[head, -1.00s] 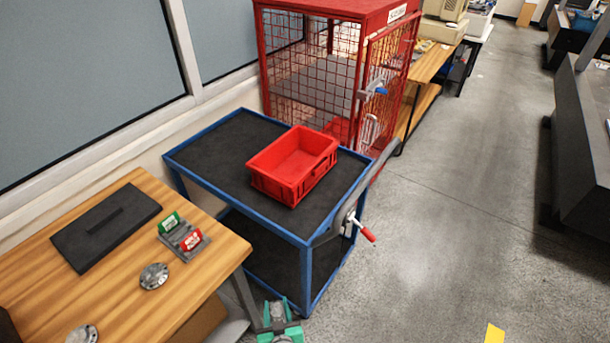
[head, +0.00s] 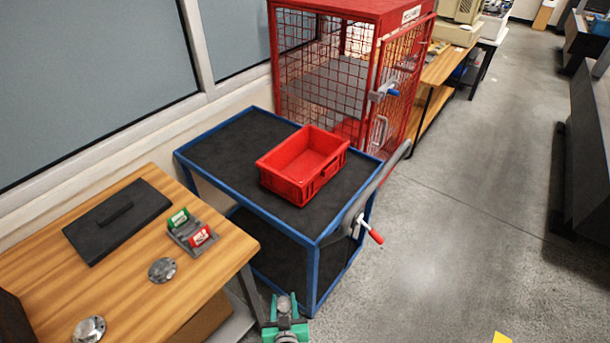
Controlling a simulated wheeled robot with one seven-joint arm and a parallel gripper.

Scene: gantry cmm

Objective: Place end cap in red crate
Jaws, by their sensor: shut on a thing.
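The red crate (head: 302,166) is an open, empty-looking bin on the top shelf of the blue cart. My gripper (head: 285,312), with green parts, is low in the picture, in front of the cart's near corner and well short of the crate. It is shut on a small grey metallic piece (head: 284,304), which looks like an end cap; its shape is partly hidden by the gripper. Two round metal flanged caps, one nearer the middle (head: 163,270) and one at the front edge (head: 88,330), lie on the wooden table.
The wooden table (head: 140,235) carries a black plate and a green-and-red block holder (head: 192,231). A red mesh cage (head: 345,85) stands behind.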

